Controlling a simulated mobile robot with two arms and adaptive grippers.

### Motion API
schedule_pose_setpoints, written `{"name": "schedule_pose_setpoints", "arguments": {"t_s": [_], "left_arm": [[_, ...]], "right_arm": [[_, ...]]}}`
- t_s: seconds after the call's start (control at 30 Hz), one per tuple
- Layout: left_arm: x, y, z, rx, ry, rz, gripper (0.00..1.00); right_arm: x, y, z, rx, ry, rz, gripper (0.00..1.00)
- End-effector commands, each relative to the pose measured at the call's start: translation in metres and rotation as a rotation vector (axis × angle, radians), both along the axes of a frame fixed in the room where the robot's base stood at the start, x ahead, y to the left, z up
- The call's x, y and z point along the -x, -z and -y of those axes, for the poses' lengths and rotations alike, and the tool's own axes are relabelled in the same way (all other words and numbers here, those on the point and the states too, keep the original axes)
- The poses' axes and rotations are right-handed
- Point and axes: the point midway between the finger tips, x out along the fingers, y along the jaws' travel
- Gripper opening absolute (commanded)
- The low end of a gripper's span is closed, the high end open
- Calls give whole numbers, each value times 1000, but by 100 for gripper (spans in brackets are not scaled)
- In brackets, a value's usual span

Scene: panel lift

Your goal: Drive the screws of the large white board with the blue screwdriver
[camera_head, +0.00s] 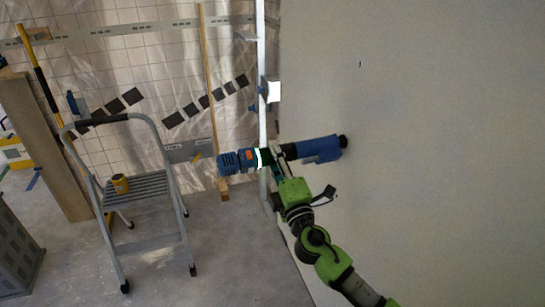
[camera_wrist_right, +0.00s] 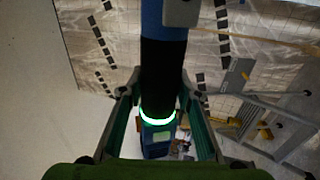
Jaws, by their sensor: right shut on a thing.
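The large white board (camera_head: 430,160) fills the right half of the head view. A small dark mark (camera_head: 360,65), perhaps a screw, shows near its top. My right gripper (camera_head: 282,158) is shut on the blue screwdriver (camera_head: 318,149), around its dark middle. The tool lies nearly level, its black tip at the right, over the board's face; I cannot tell whether it touches. In the right wrist view the screwdriver (camera_wrist_right: 165,60) passes between the fingers, with a glowing white-green ring (camera_wrist_right: 158,119). The left gripper is not in view.
A pale upright post (camera_head: 262,90) runs along the board's left edge. The floor between ladder and board is clear.

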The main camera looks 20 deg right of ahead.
Motion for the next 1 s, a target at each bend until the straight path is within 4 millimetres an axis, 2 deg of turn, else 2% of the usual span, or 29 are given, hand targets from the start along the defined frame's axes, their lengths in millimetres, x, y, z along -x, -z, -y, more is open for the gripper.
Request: {"name": "schedule_pose_setpoints", "arguments": {"t_s": [0.03, 1.0], "left_arm": [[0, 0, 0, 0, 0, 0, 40], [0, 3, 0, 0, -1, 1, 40]], "right_arm": [[0, -5, 0, 1, 0, 8, 0], [1, -6, 8, 0, 1, 8, 0]]}}
